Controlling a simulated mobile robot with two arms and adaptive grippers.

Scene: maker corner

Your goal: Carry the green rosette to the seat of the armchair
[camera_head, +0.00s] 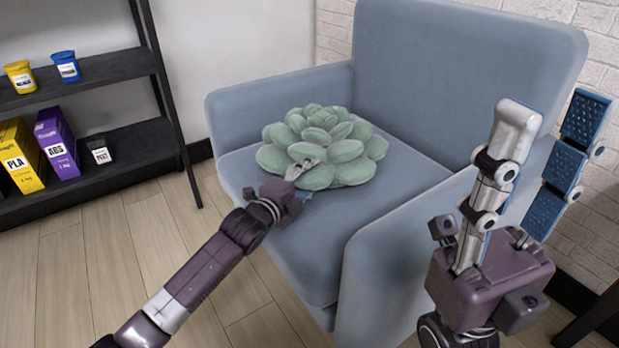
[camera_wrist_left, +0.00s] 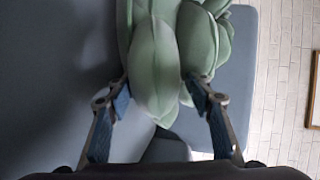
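The green rosette (camera_head: 325,150), a plush cushion with thick petals, rests on the seat (camera_head: 405,180) of the blue-grey armchair (camera_head: 455,70). My left gripper (camera_head: 302,170) is at the rosette's near side. The rosette's underside is hidden. My right gripper (camera_head: 545,135) is raised in front of the chair's right armrest, its fingers apart and empty.
A black shelf (camera_head: 90,80) at the left holds yellow and blue jars and yellow and purple boxes. The chair's left armrest (camera_head: 280,105) and right armrest (camera_head: 385,250) flank the seat. Wood floor (camera_head: 60,270) lies clear at the front left.

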